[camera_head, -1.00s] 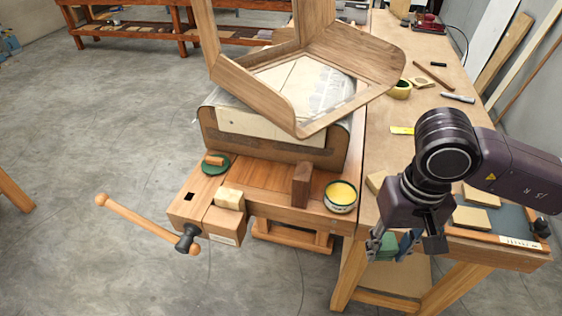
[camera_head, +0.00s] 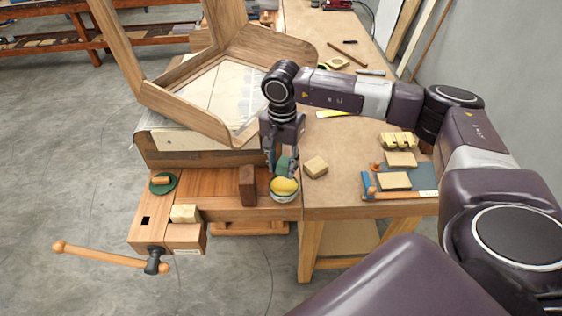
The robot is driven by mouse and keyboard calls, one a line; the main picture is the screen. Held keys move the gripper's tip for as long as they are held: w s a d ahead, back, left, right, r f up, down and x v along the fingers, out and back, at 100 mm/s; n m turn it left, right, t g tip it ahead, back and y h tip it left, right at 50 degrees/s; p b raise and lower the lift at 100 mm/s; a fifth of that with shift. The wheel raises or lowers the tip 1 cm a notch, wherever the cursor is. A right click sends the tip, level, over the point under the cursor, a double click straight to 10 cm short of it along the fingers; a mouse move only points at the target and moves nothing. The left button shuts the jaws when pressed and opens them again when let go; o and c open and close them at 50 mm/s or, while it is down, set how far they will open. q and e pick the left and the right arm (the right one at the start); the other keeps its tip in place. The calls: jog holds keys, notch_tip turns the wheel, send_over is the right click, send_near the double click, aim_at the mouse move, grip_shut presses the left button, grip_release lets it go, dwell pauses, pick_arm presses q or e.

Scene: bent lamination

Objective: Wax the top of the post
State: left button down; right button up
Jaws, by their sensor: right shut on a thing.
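The post, a short dark brown wooden block (camera_head: 247,186), stands upright on the bench near its front edge. Just right of it is an open round tin (camera_head: 284,196) with yellow wax (camera_head: 284,186) in it. My right gripper (camera_head: 281,172) is shut on a green applicator (camera_head: 285,164) and points down right over the tin. The lower end of the applicator is at the wax; I cannot tell whether it touches. The post's top is free. My left gripper is not in view.
A green round pad with a wooden handle (camera_head: 162,183) lies at the bench's left. A vise with a long handle (camera_head: 110,256) juts out in front. A large wooden frame (camera_head: 190,110) stands behind.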

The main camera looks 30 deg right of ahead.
aim_at(282, 176)
jog(key=shift+f+b, duration=1.25)
jog(key=shift+f, duration=1.6)
jog(key=shift+f+b, duration=0.45)
jog(key=shift+s+a+f, duration=0.1)
dwell(0.4)
notch_tip(282, 176, up, 2)
jog(key=shift+r+p, duration=0.1)
jog(key=shift+p, duration=0.25)
jog(key=shift+r+p, duration=1.2)
jog(key=shift+r, duration=1.25)
